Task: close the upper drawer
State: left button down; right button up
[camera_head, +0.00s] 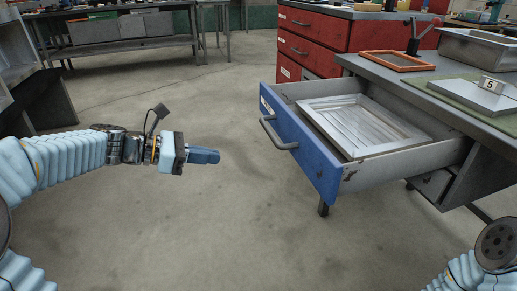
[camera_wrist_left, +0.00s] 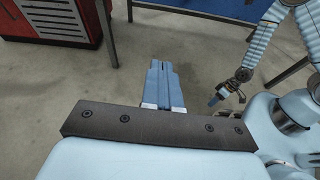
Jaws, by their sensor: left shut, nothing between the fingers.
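The upper drawer (camera_head: 300,140) stands pulled out from the grey workbench on the right of the head view. It has a blue front with a grey bar handle (camera_head: 275,134). My left gripper (camera_head: 214,156) is shut and empty, left of the drawer front and apart from it, pointing right. Its blue fingers are pressed together in the left wrist view (camera_wrist_left: 158,68). My right gripper (camera_wrist_left: 217,98) shows small in the left wrist view; its finger gap is too small to tell. In the head view only part of my right arm shows at the bottom right.
A slatted grey frame (camera_head: 365,124) lies inside the drawer. The workbench top (camera_head: 410,79) carries an orange frame (camera_head: 397,61), a green mat and a number 5 marker (camera_head: 492,85). A red drawer cabinet (camera_head: 312,40) stands behind. The floor before the drawer is clear.

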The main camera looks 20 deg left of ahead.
aim_at(333, 129)
pick_arm(q)
notch_tip(333, 129, up, 6)
jog(key=s+t+h, duration=0.1)
jog(key=s, duration=0.1)
jog(key=b+x, duration=0.1)
jog(key=x, duration=1.2)
jog(key=shift+r+n+b, duration=0.15)
jog(key=shift+n+b, duration=0.15)
jog(key=shift+b, duration=0.1)
jog(key=shift+d, duration=0.15)
